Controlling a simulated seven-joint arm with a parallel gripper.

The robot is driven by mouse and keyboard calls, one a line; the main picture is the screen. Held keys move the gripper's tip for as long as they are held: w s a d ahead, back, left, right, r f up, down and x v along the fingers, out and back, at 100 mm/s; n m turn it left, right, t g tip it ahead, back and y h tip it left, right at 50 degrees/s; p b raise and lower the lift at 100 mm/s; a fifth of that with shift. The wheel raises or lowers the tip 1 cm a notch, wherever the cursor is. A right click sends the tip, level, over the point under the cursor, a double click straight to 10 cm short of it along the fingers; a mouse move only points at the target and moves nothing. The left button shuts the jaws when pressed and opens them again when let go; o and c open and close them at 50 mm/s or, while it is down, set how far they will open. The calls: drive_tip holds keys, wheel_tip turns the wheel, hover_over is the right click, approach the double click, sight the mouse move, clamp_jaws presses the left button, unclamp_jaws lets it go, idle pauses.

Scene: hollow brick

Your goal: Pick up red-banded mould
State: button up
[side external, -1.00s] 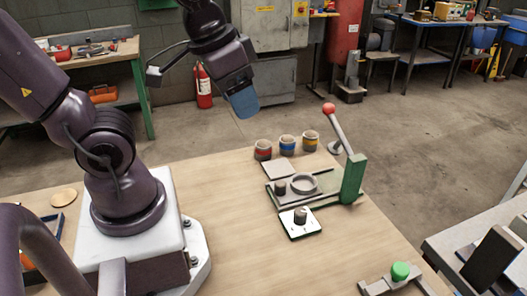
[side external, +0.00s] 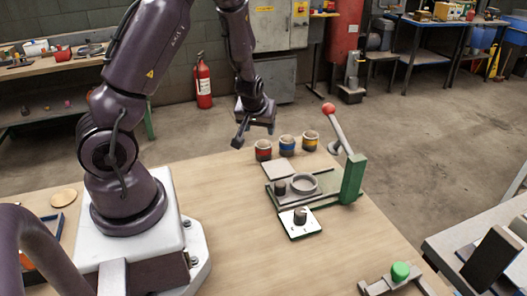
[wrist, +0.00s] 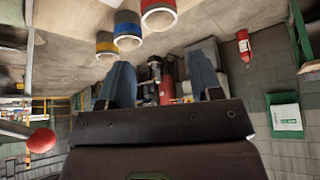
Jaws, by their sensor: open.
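The red-banded mould (side external: 263,151) is a small dark cup with a red band at the left end of a row of three at the table's far edge. In the wrist view it shows at the top (wrist: 160,15), with a pale round opening. My gripper (wrist: 162,72) is open and empty, its two blue fingers apart. In the side view my gripper (side external: 256,112) hangs just above and left of the red-banded mould in the picture, apart from it.
The blue-banded mould (side external: 287,146) and yellow-banded mould (side external: 309,142) stand close to the right. A green lever press (side external: 352,178) with a red knob (side external: 328,108) stands at the right.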

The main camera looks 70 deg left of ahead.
sight(264, 144)
drive_tip(key=x, duration=0.7)
drive_tip(key=shift+w+a+f, duration=0.1)
drive_tip(key=shift+a, duration=0.05)
drive_tip(key=shift+x, duration=2.75)
drive_tip(key=shift+f, duration=0.1)
drive_tip(key=c, duration=0.8)
